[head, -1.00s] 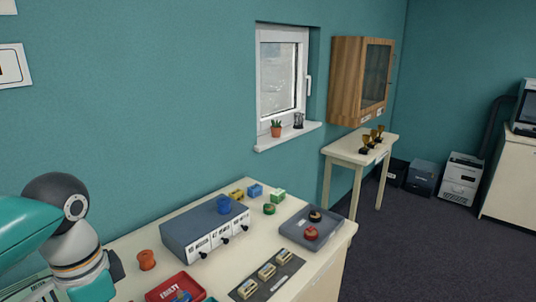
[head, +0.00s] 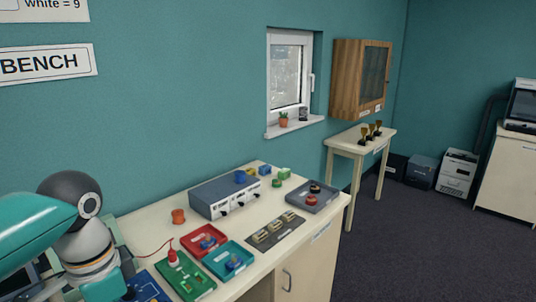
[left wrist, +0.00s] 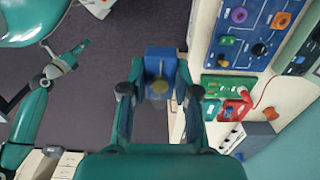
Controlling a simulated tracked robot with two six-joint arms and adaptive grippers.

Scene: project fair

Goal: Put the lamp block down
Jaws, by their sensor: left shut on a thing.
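The lamp block (left wrist: 160,60) is blue with a dull yellow-green round lamp, and shows in the left wrist view. My left gripper (left wrist: 160,92) is shut on it, one finger on each side. Behind it in that view is dark floor, with the bench edge to the right, so it appears held clear of the bench. In the head view my left arm is at lower left, and the block is not visible. My right gripper (left wrist: 80,47) shows at the left of the left wrist view, too small to tell its opening.
The bench (head: 150,235) holds a red tray (head: 187,243), a teal tray (head: 216,268), a green board (head: 188,288), a blue board (head: 147,283) and a grey instrument box (head: 215,203). A dark mat (head: 252,247) bears small blocks. A grey tray (head: 327,201) stands at the far end.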

